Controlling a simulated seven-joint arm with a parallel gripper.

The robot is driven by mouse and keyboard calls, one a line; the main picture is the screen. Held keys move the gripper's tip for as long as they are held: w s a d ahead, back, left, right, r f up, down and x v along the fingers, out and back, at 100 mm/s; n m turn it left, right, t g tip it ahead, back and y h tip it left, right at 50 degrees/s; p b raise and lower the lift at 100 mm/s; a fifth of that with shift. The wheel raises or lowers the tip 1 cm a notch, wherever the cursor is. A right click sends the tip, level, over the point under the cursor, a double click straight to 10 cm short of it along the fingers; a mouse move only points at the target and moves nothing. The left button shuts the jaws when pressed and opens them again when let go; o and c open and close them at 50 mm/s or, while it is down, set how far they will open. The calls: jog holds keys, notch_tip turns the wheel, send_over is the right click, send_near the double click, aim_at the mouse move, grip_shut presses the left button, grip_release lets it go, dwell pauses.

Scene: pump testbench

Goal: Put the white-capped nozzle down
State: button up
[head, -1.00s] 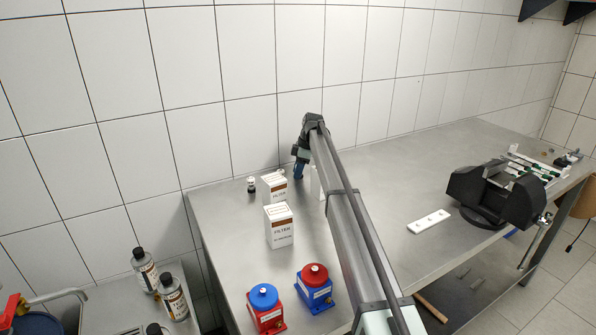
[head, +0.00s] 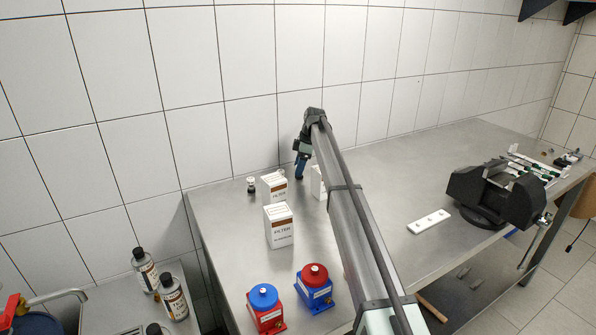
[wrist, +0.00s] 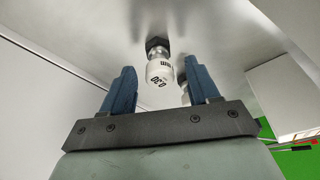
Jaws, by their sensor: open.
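My gripper (wrist: 160,88) has blue fingers, spread apart with nothing gripped. In the head view, my gripper (head: 299,172) points down over the far left part of the table, near the wall. The white-capped nozzle (wrist: 160,72) shows in the wrist view between the two fingers, with clear gaps on both sides. Its cap has dark print, and its dark end (wrist: 157,44) meets the metal surface. A second pale part (wrist: 184,92) is mostly hidden behind the right finger. In the head view, a small nozzle (head: 251,185) stands left of the filter boxes.
White filter boxes (head: 279,229) (head: 274,188) stand left of my arm, and another box (head: 318,183) is partly behind it. Red and blue pumps (head: 265,308) (head: 314,288) are near the front. A white strip (head: 429,221) and a black fixture (head: 495,195) are right; the table between is clear.

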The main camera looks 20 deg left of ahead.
jog(key=v, duration=0.9)
jog(key=shift+r, duration=0.4)
jog(key=shift+d, duration=0.1)
